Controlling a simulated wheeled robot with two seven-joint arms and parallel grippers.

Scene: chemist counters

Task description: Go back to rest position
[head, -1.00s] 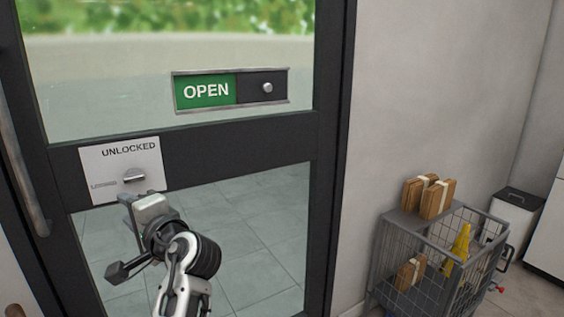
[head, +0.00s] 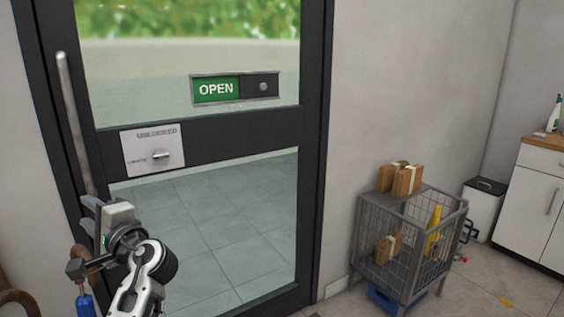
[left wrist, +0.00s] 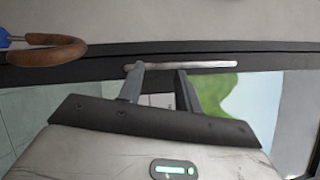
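My left gripper (head: 92,208) is at the lower left of the head view, below the lock plate and in front of the door's left edge. Its two fingers are apart and empty in the left wrist view (left wrist: 160,80). The white lock plate (head: 138,140) on the black-framed glass door (head: 225,135) has a small metal knob (head: 160,155); its lettering is too small to read surely. The green sign (head: 215,89) above reads OPEN. My right gripper is not in view.
A long metal door handle (head: 72,120) is close behind my gripper and also shows in the left wrist view (left wrist: 210,65). A curved brown handle (left wrist: 50,52) is at left there. A wire cart (head: 385,225) with boxes (head: 407,180) stands right of the door, by a white cabinet (head: 530,205).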

